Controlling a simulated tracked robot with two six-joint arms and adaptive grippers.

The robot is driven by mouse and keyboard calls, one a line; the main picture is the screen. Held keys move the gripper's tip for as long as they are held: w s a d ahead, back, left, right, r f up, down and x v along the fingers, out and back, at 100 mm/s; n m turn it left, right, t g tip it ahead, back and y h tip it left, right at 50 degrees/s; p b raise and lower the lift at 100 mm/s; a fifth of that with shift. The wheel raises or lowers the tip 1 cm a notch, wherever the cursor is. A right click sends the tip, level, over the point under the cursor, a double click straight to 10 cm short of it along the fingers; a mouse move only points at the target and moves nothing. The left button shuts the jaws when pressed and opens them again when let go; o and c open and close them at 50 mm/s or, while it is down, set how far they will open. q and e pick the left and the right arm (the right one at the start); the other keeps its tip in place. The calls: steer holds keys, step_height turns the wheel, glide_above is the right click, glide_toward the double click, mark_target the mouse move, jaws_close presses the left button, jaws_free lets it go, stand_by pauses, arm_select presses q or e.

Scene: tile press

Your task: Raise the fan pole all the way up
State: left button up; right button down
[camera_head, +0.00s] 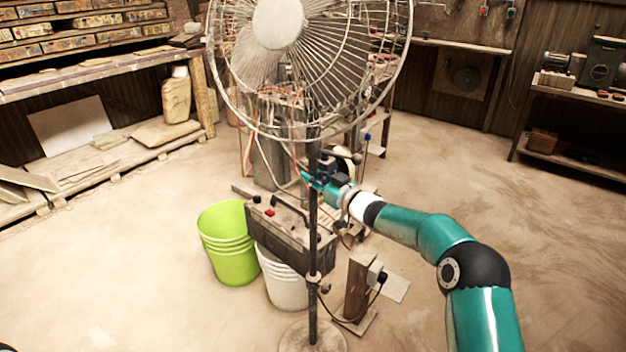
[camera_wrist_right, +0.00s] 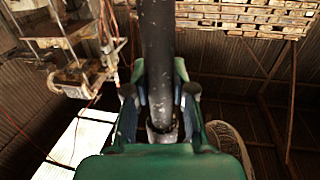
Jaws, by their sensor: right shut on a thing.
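The fan (camera_head: 300,60) stands in front of me in the head view, its round wire cage at the top of the picture and partly cut off. Its dark upright pole (camera_head: 313,240) runs down to a round base (camera_head: 312,338) on the floor. My right gripper (camera_head: 312,181) is at the pole just below the cage. In the wrist view the dark pole (camera_wrist_right: 157,60) runs between the two fingers of my right gripper (camera_wrist_right: 160,105), which are shut on it. A collar with a knob (camera_head: 314,278) sits low on the pole. My left gripper is not in view.
A green bucket (camera_head: 228,245) and a white bucket (camera_head: 283,285) stand behind the pole, beside a dusty box with a red button (camera_head: 290,235). A wooden post (camera_head: 357,288) with a cable stands to the right. Shelves (camera_head: 95,75) line the left wall. Open floor lies left and right.

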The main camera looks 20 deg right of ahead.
steer(key=shift+r, duration=0.1)
steer(key=c, duration=0.9)
jaws_free()
steer(key=shift+c, duration=0.2)
steer(key=v, duration=1.2)
steer(key=shift+f, duration=0.2)
